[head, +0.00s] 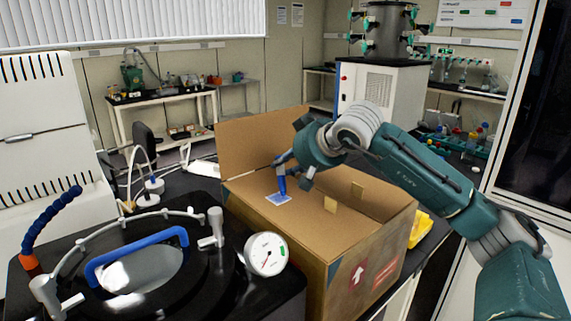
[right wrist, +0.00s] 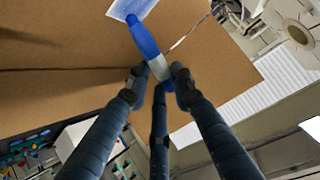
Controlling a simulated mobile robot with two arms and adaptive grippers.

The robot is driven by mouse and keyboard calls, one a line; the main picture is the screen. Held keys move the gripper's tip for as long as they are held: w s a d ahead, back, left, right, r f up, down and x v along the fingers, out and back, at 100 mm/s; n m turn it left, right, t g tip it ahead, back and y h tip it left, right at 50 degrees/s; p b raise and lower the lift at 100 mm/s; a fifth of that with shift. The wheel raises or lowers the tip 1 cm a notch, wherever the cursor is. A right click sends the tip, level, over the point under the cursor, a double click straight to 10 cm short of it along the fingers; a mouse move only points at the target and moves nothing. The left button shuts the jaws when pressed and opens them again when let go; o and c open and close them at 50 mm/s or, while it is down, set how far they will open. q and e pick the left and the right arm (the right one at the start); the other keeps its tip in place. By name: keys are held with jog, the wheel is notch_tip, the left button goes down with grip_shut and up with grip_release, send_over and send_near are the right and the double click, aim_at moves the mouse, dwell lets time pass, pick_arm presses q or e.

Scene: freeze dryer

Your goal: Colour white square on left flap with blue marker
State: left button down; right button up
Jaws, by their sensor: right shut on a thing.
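A brown cardboard box (head: 330,232) stands in the middle of the head view, its back flap raised. The white square (head: 278,198) lies on the box's left flap and shows a bluish tint. It also shows at the top of the right wrist view (right wrist: 131,8). My right gripper (head: 284,165) is shut on the blue marker (head: 282,185), which points down with its tip at the square. In the right wrist view the fingers (right wrist: 155,76) close around the marker (right wrist: 143,38). Whether the tip touches is hard to tell. My left gripper is not in view.
A black round chamber lid with a blue handle (head: 135,258) and a pressure gauge (head: 266,253) stand close to the left of the box. A yellow object (head: 420,229) lies right of the box. Benches with lab gear stand behind.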

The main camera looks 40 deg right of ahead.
jog(key=shift+s+a+p, duration=0.1)
jog(key=shift+a+p, duration=0.25)
jog(key=shift+a, duration=1.2)
notch_tip(320, 180, up, 7)
jog(key=p, duration=0.6)
